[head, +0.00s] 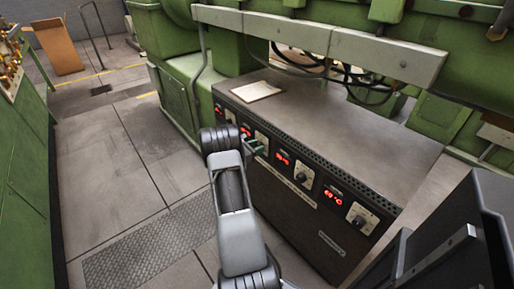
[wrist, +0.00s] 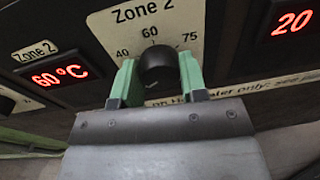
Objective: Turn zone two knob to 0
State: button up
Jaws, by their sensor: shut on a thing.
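The zone two knob (wrist: 157,68) is a round black knob on a cream plate printed "Zone 2", with 40, 60 and 75 marks showing. A small pale mark shows on the knob's lower face. My gripper (wrist: 158,78) has its two green fingers on either side of the knob, shut on it. The zone 2 display (wrist: 58,75) to its left reads 60 °C in red. In the head view my gripper (head: 256,148) reaches the front panel of the control cabinet (head: 320,120), and my arm hides part of the panel there. The 0 mark is not visible.
Other zone knobs (head: 301,173) and red displays run along the cabinet front. Another display (wrist: 293,23) in the wrist view begins with 20. A paper sheet (head: 257,91) lies on the cabinet top. Green machinery (head: 180,85) stands behind; open floor (head: 110,170) lies to the left.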

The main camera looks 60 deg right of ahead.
jog(key=shift+s+a+f, duration=0.1)
jog(key=shift+f, duration=0.1)
jog(key=o, duration=0.9)
jog(key=shift+r, duration=0.15)
jog(key=shift+p+v, duration=0.9)
jog(key=shift+v, duration=6)
